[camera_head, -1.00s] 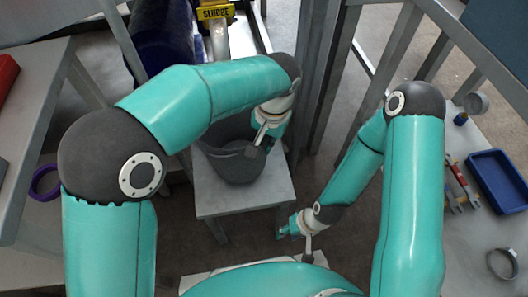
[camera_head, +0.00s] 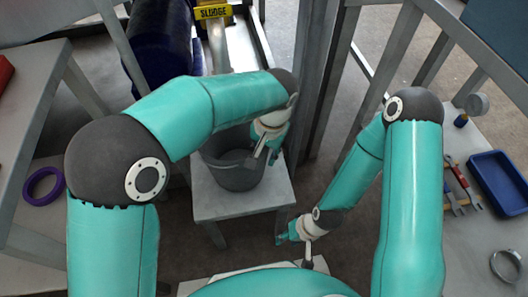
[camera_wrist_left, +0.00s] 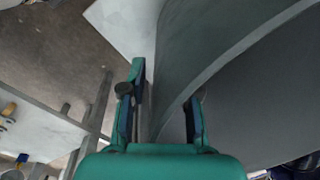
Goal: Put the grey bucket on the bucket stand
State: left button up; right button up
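The grey bucket (camera_head: 236,174) stands upright on a small light-grey square stand (camera_head: 232,207) in the head view. My left gripper (camera_head: 274,156) is at the bucket's right rim. In the left wrist view the left gripper (camera_wrist_left: 165,100) is open, its fingers apart on either side of the bucket wall (camera_wrist_left: 182,70). One finger is outside the bucket and the other is over its inside. Contact with the wall cannot be told. My right gripper (camera_head: 289,239) hangs low, right of the stand and away from the bucket; its fingers are too small to judge.
A metal post (camera_head: 316,90) rises just right of the bucket. A dark blue drum (camera_head: 162,45) and a yellow SLUDGE sign (camera_head: 213,12) are behind. A right-hand table holds a blue tray (camera_head: 499,181) and tools. A purple ring (camera_head: 43,185) lies at left.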

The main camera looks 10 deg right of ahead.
notch_tip(320, 180, up, 10)
jog(key=p, duration=1)
jog(key=shift+r, duration=0.2)
